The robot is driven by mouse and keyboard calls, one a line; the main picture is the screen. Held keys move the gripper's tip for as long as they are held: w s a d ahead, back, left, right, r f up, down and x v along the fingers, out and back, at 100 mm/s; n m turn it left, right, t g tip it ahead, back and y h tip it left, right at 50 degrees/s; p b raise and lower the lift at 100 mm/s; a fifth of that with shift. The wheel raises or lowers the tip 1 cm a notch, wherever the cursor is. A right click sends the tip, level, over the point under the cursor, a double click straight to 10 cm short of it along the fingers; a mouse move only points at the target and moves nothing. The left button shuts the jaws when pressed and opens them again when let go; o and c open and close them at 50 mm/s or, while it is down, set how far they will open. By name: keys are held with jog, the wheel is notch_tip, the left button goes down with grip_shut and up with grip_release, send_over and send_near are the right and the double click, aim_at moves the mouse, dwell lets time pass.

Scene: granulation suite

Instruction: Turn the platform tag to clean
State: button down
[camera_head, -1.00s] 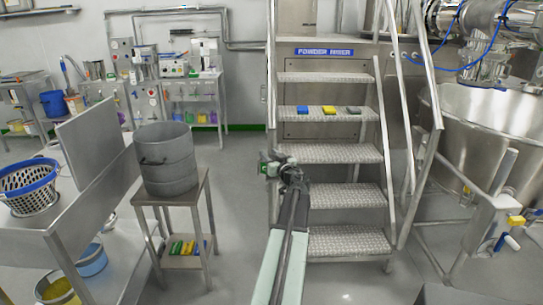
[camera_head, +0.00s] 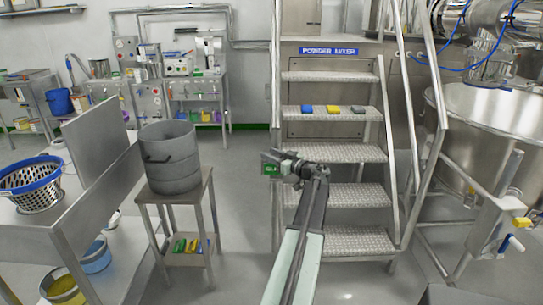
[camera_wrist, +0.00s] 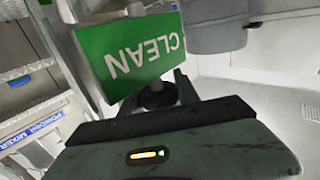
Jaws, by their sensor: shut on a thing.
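A green tag (camera_head: 271,169) shows its face at the left end of my gripper (camera_head: 281,162) in the head view, near the left rail of the steps. In the wrist view the green tag (camera_wrist: 140,58) reads CLEAN, upside down and tilted. My gripper is shut on the tag; the fingertips are mostly hidden behind it. I cannot tell how the tag is fixed to the rail or whether it still hangs there.
Metal steps (camera_head: 335,153) with a POWDER MIXER sign (camera_head: 328,51) rise behind my arm. A grey drum (camera_head: 170,156) stands on a small stand to the left. A large steel vessel (camera_head: 490,125) is at the right. Floor between the drum stand and the steps is clear.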

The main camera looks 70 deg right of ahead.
jog(key=c, duration=0.9)
grip_release()
jog(key=v, duration=0.7)
jog(key=shift+s, duration=0.4)
jog(key=shift+a, duration=0.15)
